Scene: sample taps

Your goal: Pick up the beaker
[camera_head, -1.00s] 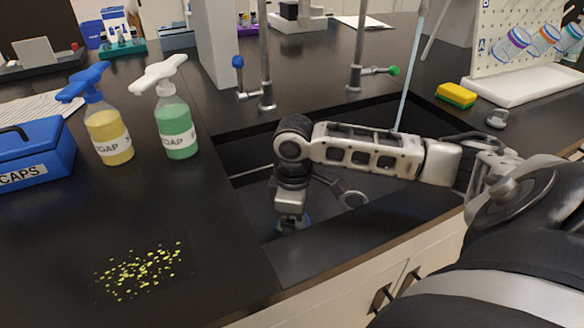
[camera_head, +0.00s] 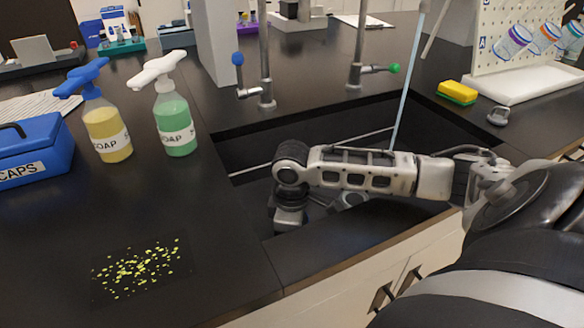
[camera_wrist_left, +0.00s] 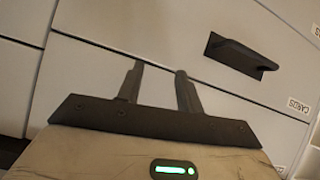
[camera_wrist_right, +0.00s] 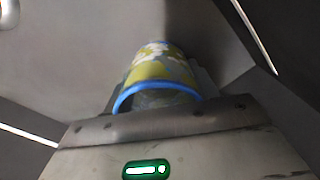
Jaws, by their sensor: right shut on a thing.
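The beaker (camera_wrist_right: 160,72), with a blue rim and a yellow-green and white patterned wall, shows in the right wrist view. It sits between the fingers of my right gripper (camera_wrist_right: 160,85), which is shut on it. In the head view my right arm reaches down into the dark sink (camera_head: 245,150); its gripper and the beaker are hidden there behind the wrist and sink edge. My left gripper (camera_wrist_left: 158,78) is open and empty in front of pale drawer fronts, apart from the beaker; it is out of the head view.
Two soap bottles, yellow (camera_head: 107,133) and green (camera_head: 174,125), stand left of the sink near a blue caps box (camera_head: 35,150). Yellow-green specks (camera_head: 140,268) lie on the counter. Taps (camera_head: 265,95) rise behind the sink. A sponge (camera_head: 457,93) and drying rack (camera_head: 520,84) are right.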

